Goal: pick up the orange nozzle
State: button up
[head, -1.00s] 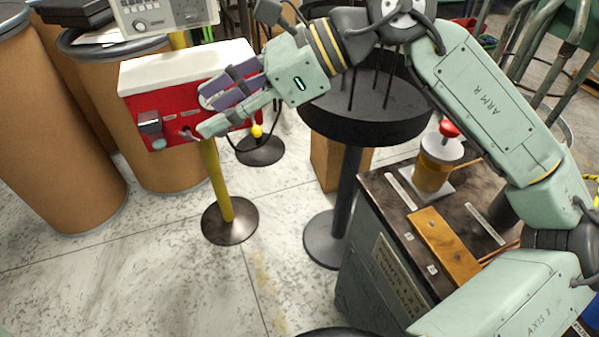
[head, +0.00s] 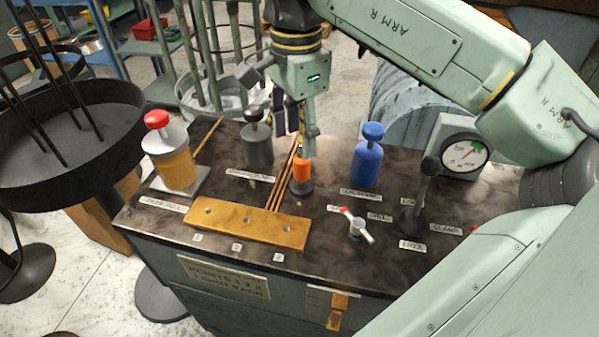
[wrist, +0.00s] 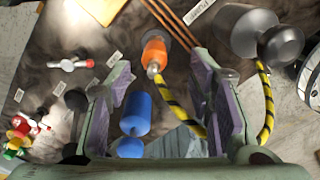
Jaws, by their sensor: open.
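The orange nozzle (head: 302,168) stands upright in a dark round base on the dark benchtop (head: 335,250), between the grey and blue pump bottles. In the wrist view the nozzle (wrist: 154,53) has a pale metal tip. I see no contact, and nothing is held.
A grey bottle (head: 258,143) stands left of the nozzle, a blue bottle (head: 368,158) right. Thin copper rods (head: 281,186) lie close by, behind a brass block (head: 247,224). A lever (head: 424,200) and gauge (head: 460,152) stand farther right. A striped hose (wrist: 182,115) crosses below the fingers.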

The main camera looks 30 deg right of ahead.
aim_at(302, 158)
jog(key=shift+f, duration=0.9)
jog(key=f, duration=0.2)
jog(key=f+p, duration=0.1)
jog(key=f, duration=0.1)
jog(key=shift+s+d, duration=0.15)
jog(key=shift+s, duration=0.25)
jog(key=shift+f, duration=0.7)
jog(key=shift+c, duration=0.5)
grip_shut()
